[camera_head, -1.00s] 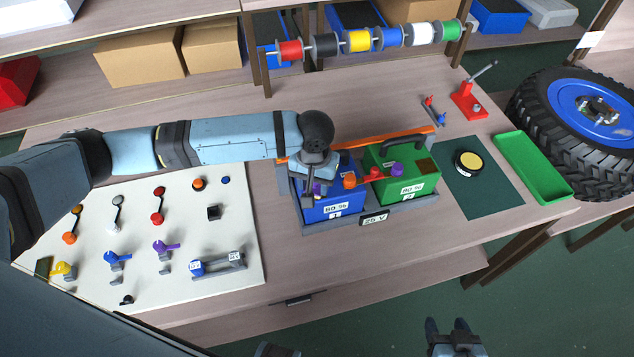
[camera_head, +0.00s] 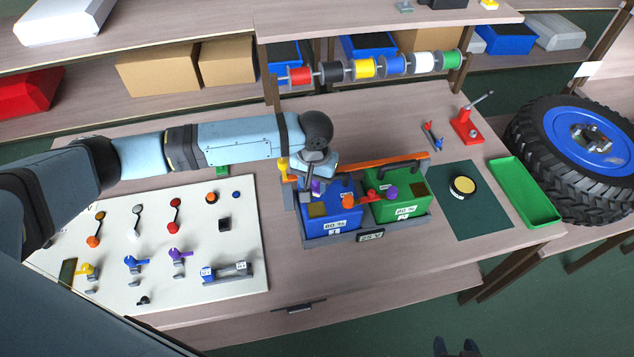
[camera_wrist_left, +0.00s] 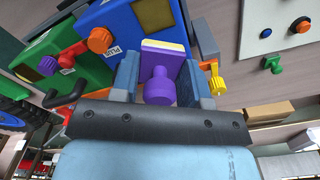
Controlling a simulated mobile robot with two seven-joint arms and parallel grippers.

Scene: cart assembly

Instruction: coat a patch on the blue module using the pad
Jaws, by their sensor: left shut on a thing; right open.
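The blue module (camera_head: 346,218) stands in a grey tray, with a brown square patch (camera_head: 317,209) on its top. The wrist view also shows the blue module (camera_wrist_left: 115,25) and its brown patch (camera_wrist_left: 153,14). My left gripper (camera_head: 308,186) is shut on the pad, which has a purple handle (camera_wrist_left: 160,88) and a pale yellow edge. The pad is next to the patch; whether it touches the module cannot be told. My right gripper (camera_head: 456,347) is open at the bottom edge, only its fingertips showing, away from the table.
The green module (camera_head: 385,208) stands right of the blue one, with an orange bar behind both. A round tin with a yellow top (camera_head: 463,186) sits on a dark green mat (camera_head: 480,220). A green tray (camera_head: 525,190) lies right. A white board (camera_head: 150,280) with several knobs lies left.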

